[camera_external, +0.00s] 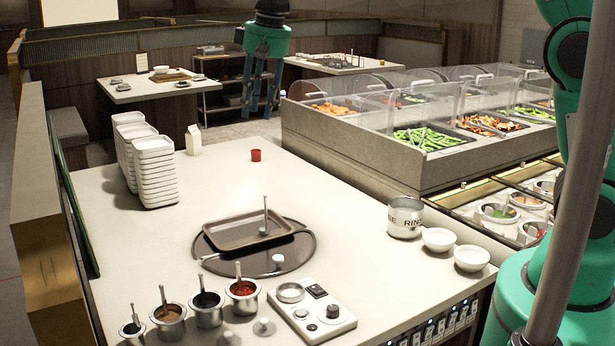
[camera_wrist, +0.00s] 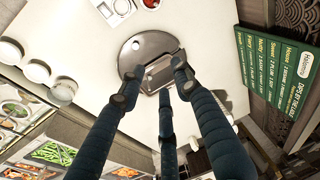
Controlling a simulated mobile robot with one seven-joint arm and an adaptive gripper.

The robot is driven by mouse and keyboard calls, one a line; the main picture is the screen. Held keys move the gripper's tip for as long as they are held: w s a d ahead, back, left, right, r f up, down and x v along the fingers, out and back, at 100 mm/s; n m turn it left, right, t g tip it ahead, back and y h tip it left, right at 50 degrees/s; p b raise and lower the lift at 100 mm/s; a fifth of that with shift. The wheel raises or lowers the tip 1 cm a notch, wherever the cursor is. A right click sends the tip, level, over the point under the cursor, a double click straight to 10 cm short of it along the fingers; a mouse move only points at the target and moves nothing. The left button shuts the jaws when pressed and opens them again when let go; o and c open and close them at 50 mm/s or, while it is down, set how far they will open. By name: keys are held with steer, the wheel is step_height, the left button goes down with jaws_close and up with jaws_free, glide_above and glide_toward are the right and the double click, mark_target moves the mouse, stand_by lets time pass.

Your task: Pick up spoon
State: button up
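Several spoon-like handles stand in metal sauce pots at the table's front: one in the red-sauce pot (camera_external: 243,299), one in a dark pot (camera_external: 207,311), one in a brown-sauce pot (camera_external: 168,322) and one in a small pot (camera_external: 131,332). Another upright metal handle (camera_external: 265,214) stands at the brown rectangular tray (camera_external: 215,238). Which spoon is meant cannot be told. My gripper (camera_external: 262,108) is high at the back, well away from them. Its fingers are spread and empty; they also show in the wrist view (camera_wrist: 160,80), partly covering the tray.
A control box (camera_external: 312,310) stands at front, a can (camera_external: 405,217) and white bowls (camera_external: 438,239) at right. A white stack (camera_external: 152,172), carton (camera_external: 193,140) and red cup (camera_external: 256,155) stand behind. The table's middle right is clear.

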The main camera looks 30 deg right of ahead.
steer(key=w+a+f+g+p, duration=0.1)
steer(key=a+f, duration=0.4)
steer(key=a, duration=0.4)
steer(key=w+a+f+p, duration=0.1)
steer(key=a+f+p, duration=0.1)
steer(key=a+f, duration=0.5)
steer(key=n+g+h+p, duration=0.1)
steer(key=p, duration=0.1)
glide_above(131, 302)
step_height(131, 302, down, 14)
steer(key=shift+w+f, duration=0.15)
steer(key=shift+f+p, duration=0.4)
steer(key=shift+f, duration=3.85)
steer(key=shift+f, duration=0.1)
steer(key=shift+f+p, duration=0.4)
steer(key=shift+f, duration=2.1)
